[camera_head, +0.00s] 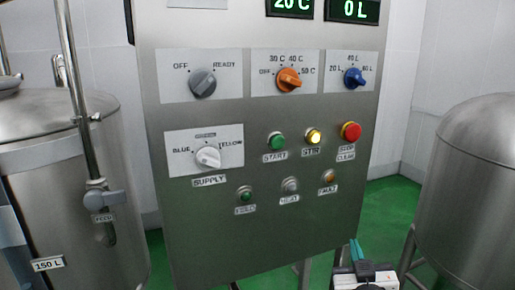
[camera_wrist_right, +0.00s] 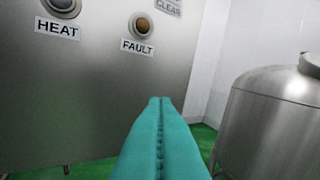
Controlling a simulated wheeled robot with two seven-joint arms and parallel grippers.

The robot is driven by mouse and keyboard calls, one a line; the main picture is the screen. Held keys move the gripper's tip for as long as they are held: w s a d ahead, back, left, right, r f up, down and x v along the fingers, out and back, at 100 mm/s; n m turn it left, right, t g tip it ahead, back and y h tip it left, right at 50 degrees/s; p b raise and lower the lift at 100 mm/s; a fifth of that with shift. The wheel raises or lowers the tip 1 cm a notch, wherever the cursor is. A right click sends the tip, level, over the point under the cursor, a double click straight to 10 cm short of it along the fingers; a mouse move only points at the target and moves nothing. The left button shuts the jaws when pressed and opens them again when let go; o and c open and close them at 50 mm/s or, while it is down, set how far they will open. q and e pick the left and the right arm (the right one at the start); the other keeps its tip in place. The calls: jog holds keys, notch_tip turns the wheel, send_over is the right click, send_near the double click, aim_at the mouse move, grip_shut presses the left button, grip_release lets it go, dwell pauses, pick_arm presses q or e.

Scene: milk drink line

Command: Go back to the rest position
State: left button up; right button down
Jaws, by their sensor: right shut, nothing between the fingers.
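My right gripper (camera_head: 355,247) is at the lower edge of the head view, in front of the lower right corner of the control panel (camera_head: 250,225). Its teal fingers are closed together with nothing between them, apart from the panel's buttons. The right wrist view also shows the closed fingers (camera_wrist_right: 160,105), pointing forward below the FAULT lamp (camera_wrist_right: 141,25). My left gripper is not in view.
A steel tank (camera_head: 75,190) marked 150 L with a pipe and valve (camera_head: 104,200) stands at the left. Another steel tank (camera_head: 475,190) stands at the right. Green floor (camera_head: 395,200) shows between the panel and the right tank. The yellow STIR button (camera_head: 313,136) looks lit.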

jog(key=s+f+g+y, duration=0.1)
jog(key=s+f+g, duration=0.85)
jog(key=f, duration=0.75)
jog(key=s+a+f+n+g+y, duration=0.1)
jog(key=s+f+g, duration=0.25)
jog(key=s, duration=0.65)
jog(key=s+a+f+n+g+y, duration=0.1)
jog(key=s+f+g, duration=0.1)
jog(key=s+f, duration=0.5)
notch_tip(320, 180, down, 24)
jog(key=s+g+b, duration=0.1)
jog(key=s, duration=0.2)
jog(key=s+d+f+g+b, duration=0.1)
jog(key=s+d+f, duration=0.2)
jog(key=s+f, duration=1.3)
notch_tip(320, 180, down, 2)
jog(key=shift+s+d+f+g, duration=0.15)
jog(key=shift+s+f+g, duration=0.05)
jog(key=shift+s+g, duration=0.15)
